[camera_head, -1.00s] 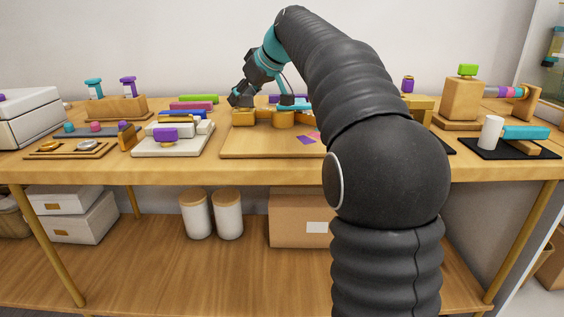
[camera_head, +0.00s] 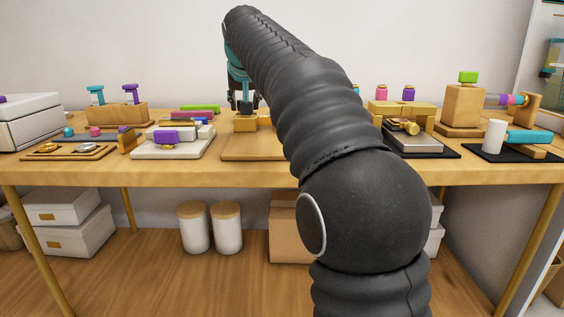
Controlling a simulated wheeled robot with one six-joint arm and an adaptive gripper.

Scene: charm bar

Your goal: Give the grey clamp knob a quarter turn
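My gripper (camera_head: 243,104) is small and dark at the back of the table. It points down over the rear of a wooden board (camera_head: 240,148), just above or behind a yellow-orange block (camera_head: 245,123). Whether its fingers are open or hold anything is too small to tell. I cannot pick out the grey clamp knob for certain. My arm hides the right part of the board. A small grey round piece (camera_head: 88,148) lies on a wooden tray (camera_head: 45,155) at the left, but I cannot tell if it is a knob.
Left of the board is a white block fixture (camera_head: 165,149) with a purple piece (camera_head: 166,137). To the right stand a gold press-like fixture (camera_head: 405,110), a wooden stand (camera_head: 461,105) and a white cylinder (camera_head: 495,135). White drawers (camera_head: 28,122) stand far left.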

